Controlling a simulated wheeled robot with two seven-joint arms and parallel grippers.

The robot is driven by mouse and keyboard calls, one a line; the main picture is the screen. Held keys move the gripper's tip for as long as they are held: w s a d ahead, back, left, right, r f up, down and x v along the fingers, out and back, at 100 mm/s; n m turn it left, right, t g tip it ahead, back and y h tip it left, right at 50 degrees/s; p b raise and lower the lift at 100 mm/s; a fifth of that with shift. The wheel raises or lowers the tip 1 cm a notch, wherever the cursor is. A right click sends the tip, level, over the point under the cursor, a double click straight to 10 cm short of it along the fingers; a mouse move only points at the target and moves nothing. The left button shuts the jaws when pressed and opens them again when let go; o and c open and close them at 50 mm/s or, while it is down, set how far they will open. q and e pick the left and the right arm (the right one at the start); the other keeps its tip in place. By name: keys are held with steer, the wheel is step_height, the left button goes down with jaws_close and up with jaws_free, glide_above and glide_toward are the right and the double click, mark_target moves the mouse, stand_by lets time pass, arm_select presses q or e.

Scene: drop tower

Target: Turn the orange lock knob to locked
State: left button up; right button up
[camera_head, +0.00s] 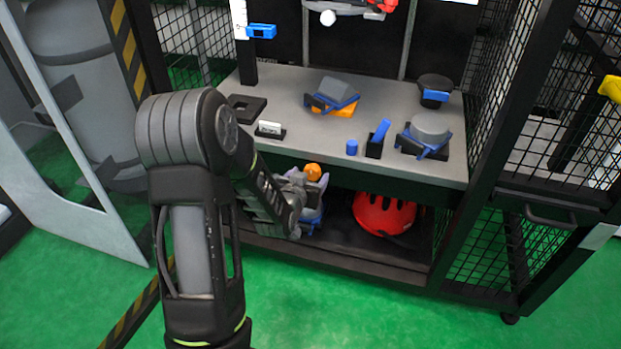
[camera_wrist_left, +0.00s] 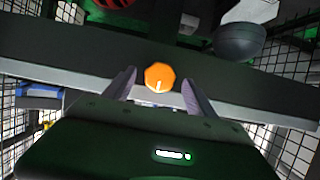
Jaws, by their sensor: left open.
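The orange lock knob (camera_wrist_left: 160,77) sits on the dark front rail of the workbench, between the two fingers of my left gripper (camera_wrist_left: 159,80) in the left wrist view. Its white mark runs from near its middle toward the bottom of that picture. A gap shows on both sides between knob and fingers, so the gripper is open and not clamped on it. In the head view the orange knob (camera_head: 313,171) shows just above my left gripper (camera_head: 312,182) at the bench's front edge. My right gripper is not in view.
The grey workbench top (camera_head: 290,92) carries several blue, grey and black parts. A red helmet (camera_head: 385,213) lies on the lower shelf right of my gripper. Black mesh panels (camera_head: 497,60) close the right side. Green floor (camera_head: 370,310) lies open in front.

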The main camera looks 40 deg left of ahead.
arm_select(q)
steer(key=shift+x, duration=0.85)
steer(key=shift+c, duration=0.6)
steer(key=c, duration=1.2)
